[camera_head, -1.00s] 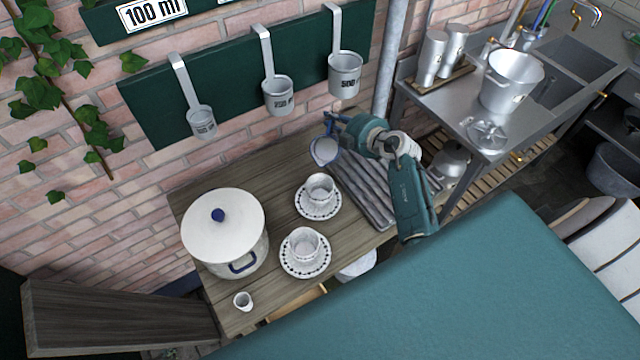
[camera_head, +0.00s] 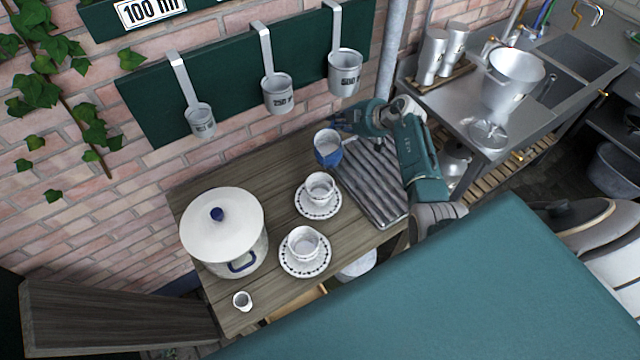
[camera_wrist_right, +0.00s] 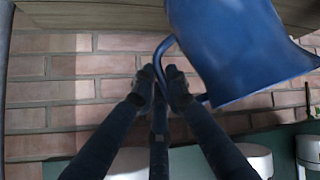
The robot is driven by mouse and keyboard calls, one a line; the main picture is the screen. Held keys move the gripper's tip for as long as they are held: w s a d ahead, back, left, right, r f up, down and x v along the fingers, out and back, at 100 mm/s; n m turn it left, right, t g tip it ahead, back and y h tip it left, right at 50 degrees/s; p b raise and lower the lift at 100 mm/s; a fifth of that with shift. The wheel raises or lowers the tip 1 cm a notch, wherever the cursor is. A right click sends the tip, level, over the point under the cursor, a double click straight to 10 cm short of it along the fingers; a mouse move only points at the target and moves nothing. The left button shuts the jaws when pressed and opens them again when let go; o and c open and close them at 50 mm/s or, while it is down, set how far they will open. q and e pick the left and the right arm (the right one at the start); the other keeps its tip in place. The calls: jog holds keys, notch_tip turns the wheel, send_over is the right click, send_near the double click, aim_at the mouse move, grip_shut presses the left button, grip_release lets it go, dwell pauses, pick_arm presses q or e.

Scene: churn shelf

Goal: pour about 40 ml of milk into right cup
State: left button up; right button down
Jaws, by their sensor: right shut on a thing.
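A blue jug (camera_head: 328,155) with a pale inside is held above the back of the wooden table, behind the cups. My right gripper (camera_head: 338,122) is shut on its handle. In the right wrist view the jug (camera_wrist_right: 235,45) is large and blue, with the fingers (camera_wrist_right: 160,85) at its handle. I cannot tell the milk level. One patterned white cup (camera_head: 320,186) stands on a saucer (camera_head: 318,212), farther back and slightly right. The other cup (camera_head: 303,243) stands on a saucer (camera_head: 304,272) nearer the front. The jug is apart from both cups. My left gripper is not in view.
A lidded white pot (camera_head: 222,222) stands left of the cups. A tiny white jug (camera_head: 242,300) is at the front left. A ribbed metal tray (camera_head: 372,180) lies right of the cups. Measuring cups (camera_head: 277,95) hang on the wall behind.

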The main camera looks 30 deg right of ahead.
aim_at(330, 143)
jog(key=f+b, duration=0.1)
jog(key=b, duration=0.1)
jog(key=w+f+g+y+b, duration=0.1)
jog(key=f+b, duration=0.1)
jog(key=f+m+g+b, duration=0.1)
jog(key=f+b, duration=0.1)
jog(key=shift+w+d+f+y, duration=0.2)
jog(key=shift+d+y, duration=0.1)
jog(key=shift+d, duration=0.1)
jog(key=shift+r, duration=0.1)
